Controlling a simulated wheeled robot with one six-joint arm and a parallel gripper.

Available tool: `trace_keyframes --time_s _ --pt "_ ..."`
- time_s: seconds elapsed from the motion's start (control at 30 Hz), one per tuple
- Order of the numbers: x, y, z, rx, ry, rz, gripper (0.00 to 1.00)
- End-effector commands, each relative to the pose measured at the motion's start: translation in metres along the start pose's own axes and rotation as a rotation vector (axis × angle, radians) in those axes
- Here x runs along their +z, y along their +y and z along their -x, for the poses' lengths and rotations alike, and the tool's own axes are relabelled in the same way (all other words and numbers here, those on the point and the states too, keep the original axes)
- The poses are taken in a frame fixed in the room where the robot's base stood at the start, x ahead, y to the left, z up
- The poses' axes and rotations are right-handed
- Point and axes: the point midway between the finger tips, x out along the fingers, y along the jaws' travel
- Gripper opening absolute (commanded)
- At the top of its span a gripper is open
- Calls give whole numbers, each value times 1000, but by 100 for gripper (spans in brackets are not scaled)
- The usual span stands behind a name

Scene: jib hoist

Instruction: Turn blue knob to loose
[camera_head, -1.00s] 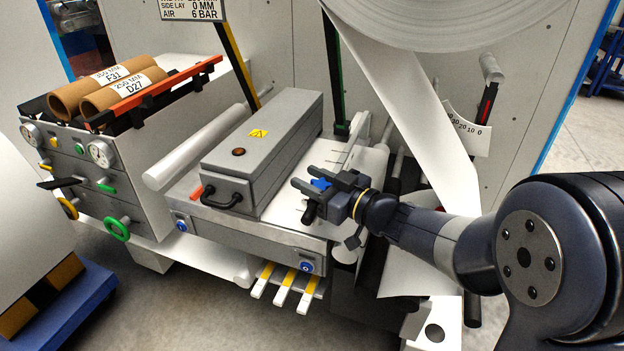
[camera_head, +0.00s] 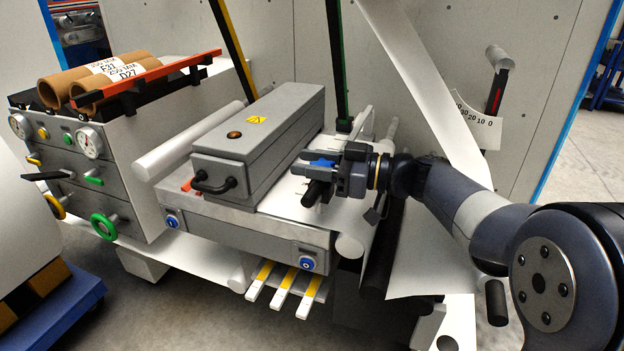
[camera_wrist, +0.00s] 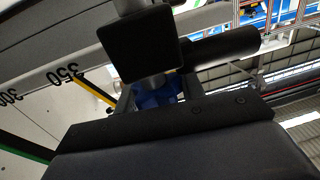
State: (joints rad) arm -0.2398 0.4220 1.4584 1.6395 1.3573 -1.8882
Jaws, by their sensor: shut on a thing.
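The blue knob (camera_head: 322,163) sits at the right end of the long grey box, on the machine's white bed. My gripper (camera_head: 308,162) reaches in from the right and is shut on it, with the blue showing between the dark fingers. In the wrist view the blue knob (camera_wrist: 158,92) shows only in part, behind a black square block. Markings for loose or tight are not visible. A black cylindrical handle (camera_head: 315,193) stands just below the fingers.
The grey box (camera_head: 262,140) with a black handle lies left of my gripper. A white paper web (camera_head: 425,100) hangs close behind my arm. Two round blue buttons (camera_head: 307,263) are on the bed's front. Cardboard cores (camera_head: 95,82) lie at the upper left.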

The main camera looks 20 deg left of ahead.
Motion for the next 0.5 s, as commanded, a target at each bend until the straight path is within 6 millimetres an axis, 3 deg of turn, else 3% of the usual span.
trace_keyframes --time_s 0.03,0.5 --pt "6 0 0 -41 -1 1 15" --pt "0 -8 2 -459 -1 -2 15"
